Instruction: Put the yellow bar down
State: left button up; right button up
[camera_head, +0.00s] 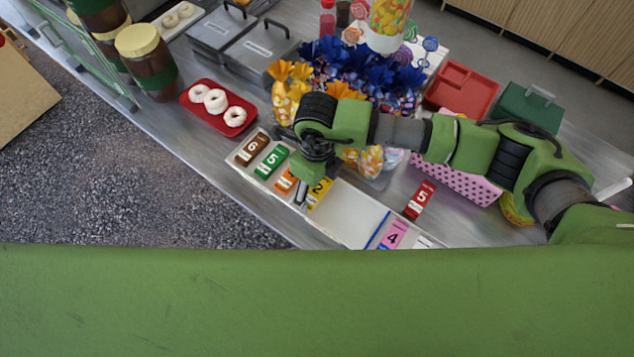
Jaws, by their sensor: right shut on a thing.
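The yellow bar (320,191), marked 2, is at the lower end of my right gripper (304,192), over the long white tray (345,219). My right gripper is shut on the yellow bar; its wrist hides part of the grip. I cannot tell whether the bar touches the tray. To its left in the tray lie an orange bar (285,181), a green bar (272,162) marked 5 and a brown bar (251,149) marked 6. My left gripper is not in view.
Right of a bare stretch of tray, past a blue line (378,229), lies a pink bar (393,236) marked 4. A red bar (419,199) lies on the counter behind. Wrapped sweets (365,160) stand close behind my gripper. A red tray (190,97) holds doughnuts.

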aim_at(317, 189)
jog(key=shift+f, duration=0.1)
jog(key=o, duration=1.2)
jog(key=shift+c, duration=0.2)
jog(key=shift+r, duration=0.25)
jog(key=shift+w+r, duration=0.1)
jog(key=shift+r, duration=0.25)
notch_tip(317, 189, up, 11)
jog(key=b, duration=0.3)
